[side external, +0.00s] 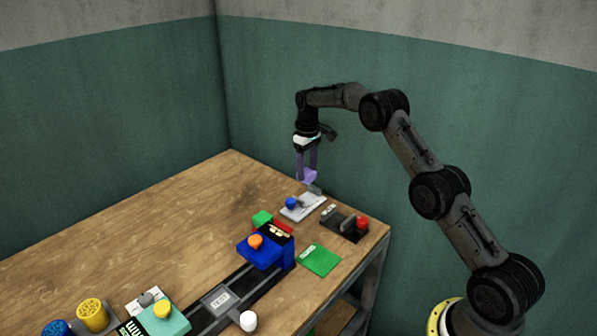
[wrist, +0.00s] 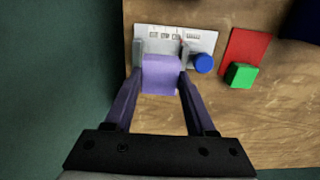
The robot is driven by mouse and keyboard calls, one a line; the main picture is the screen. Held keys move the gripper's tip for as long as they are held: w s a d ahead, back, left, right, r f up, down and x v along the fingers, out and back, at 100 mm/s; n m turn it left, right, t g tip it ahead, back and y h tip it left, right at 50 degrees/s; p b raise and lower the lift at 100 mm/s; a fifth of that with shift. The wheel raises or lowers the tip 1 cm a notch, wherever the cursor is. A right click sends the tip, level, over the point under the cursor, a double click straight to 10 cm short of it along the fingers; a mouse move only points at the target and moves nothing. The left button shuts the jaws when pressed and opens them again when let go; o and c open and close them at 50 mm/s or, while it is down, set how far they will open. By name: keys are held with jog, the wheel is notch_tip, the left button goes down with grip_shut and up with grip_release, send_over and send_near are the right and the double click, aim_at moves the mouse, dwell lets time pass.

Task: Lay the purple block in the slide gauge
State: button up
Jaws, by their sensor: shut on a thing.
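The purple block (wrist: 162,76) is between the purple fingers of my gripper (wrist: 162,84) in the wrist view. My gripper is shut on it. In the side external view my gripper (side external: 307,172) points down, with the purple block (side external: 309,177) at its fingertips. The slide gauge (side external: 303,207) is a pale plate with grey jaws and a blue knob (side external: 291,203), near the table's back edge. The block appears close to the gauge's far end, and I cannot tell whether they touch. In the wrist view the block covers part of the slide gauge (wrist: 205,39) between its grey pieces.
A black device with a red knob (side external: 362,222) stands right of the gauge. A green block (side external: 262,218) on a red mat, a blue press (side external: 258,254) and a green mat (side external: 319,260) lie nearer the camera. A teal wall rises behind the table.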

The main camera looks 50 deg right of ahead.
dwell(0.3)
send_over(306, 199)
jog(key=shift+d+f, duration=0.1)
jog(key=shift+f, duration=2.85)
jog(key=shift+f, duration=0.7)
